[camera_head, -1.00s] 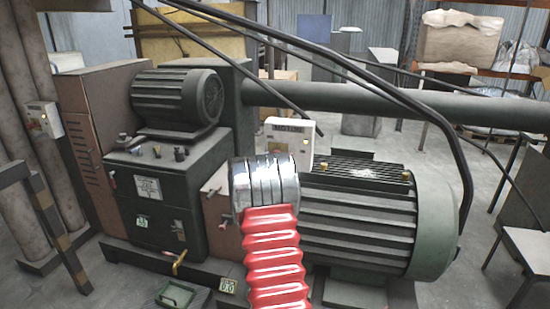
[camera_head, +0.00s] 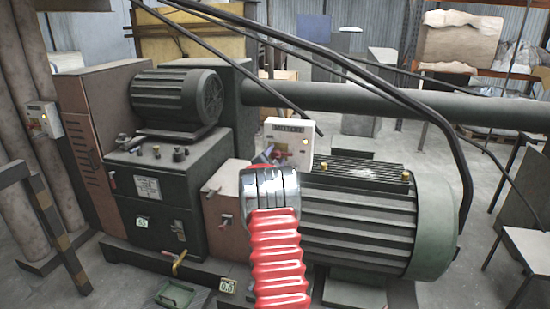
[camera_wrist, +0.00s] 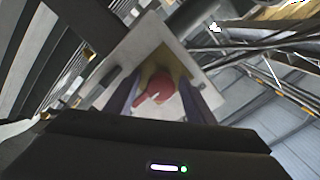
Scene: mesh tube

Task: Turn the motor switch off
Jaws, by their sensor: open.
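The motor switch box (camera_head: 299,143) is pale, with a label along its top and a small light on its front. It stands between the two motors in the head view. In the wrist view its pale face (camera_wrist: 140,50) is tilted and carries a red rotary knob (camera_wrist: 158,88) on a yellow plate (camera_wrist: 172,62). My gripper (camera_head: 265,158) is at the box's lower left in the head view and hides part of it. In the wrist view my gripper (camera_wrist: 160,92) is open, one finger on either side of the knob; contact cannot be told.
A large ribbed motor (camera_head: 370,215) lies right of my arm, with a smaller motor (camera_head: 178,97) at left on a dark green housing (camera_head: 160,200). Black cables (camera_head: 400,100) and a thick pipe (camera_head: 390,103) cross behind. Another switch box (camera_head: 44,119) is at far left.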

